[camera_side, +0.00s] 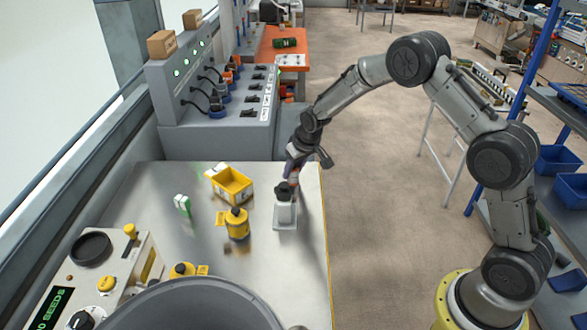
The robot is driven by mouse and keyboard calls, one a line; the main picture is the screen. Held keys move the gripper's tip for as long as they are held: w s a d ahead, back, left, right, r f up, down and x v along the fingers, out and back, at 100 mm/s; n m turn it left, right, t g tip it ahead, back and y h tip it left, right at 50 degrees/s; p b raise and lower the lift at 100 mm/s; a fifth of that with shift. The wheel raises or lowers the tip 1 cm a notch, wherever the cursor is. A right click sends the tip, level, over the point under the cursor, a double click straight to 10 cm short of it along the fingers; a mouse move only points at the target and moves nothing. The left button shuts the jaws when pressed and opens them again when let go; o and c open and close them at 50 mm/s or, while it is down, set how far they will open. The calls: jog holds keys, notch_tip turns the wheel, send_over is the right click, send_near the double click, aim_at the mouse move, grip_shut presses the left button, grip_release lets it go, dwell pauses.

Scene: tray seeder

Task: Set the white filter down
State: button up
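A white block-shaped piece (286,213) with a dark top, which looks like the white filter, is upright at the right side of the metal table (261,267). A pale square plate (284,226) shows at its foot. My gripper (289,184) points down directly above the dark top, touching it or very close. The fingers are small and merge with the dark top, so I cannot tell whether they are shut on it. A smaller white and green piece (182,204) stands further left on the table.
A large grey round vessel (200,306) fills the front. A control panel (95,270) is at front left. The table's right edge is close to the white piece.

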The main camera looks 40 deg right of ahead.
jog(key=o, duration=0.5)
jog(key=shift+c, duration=0.2)
jog(key=shift+s+r, duration=0.1)
jog(key=shift+r, duration=0.4)
jog(key=s+a+r, duration=0.3)
jog(key=s+r, duration=1.6)
jog(key=r, duration=0.2)
jog(key=s+a+n+t, duration=0.1)
jog(key=s+a, duration=0.1)
jog(key=s, duration=1.8)
jog(key=shift+n+y, duration=0.3)
jog(key=shift+r, duration=0.1)
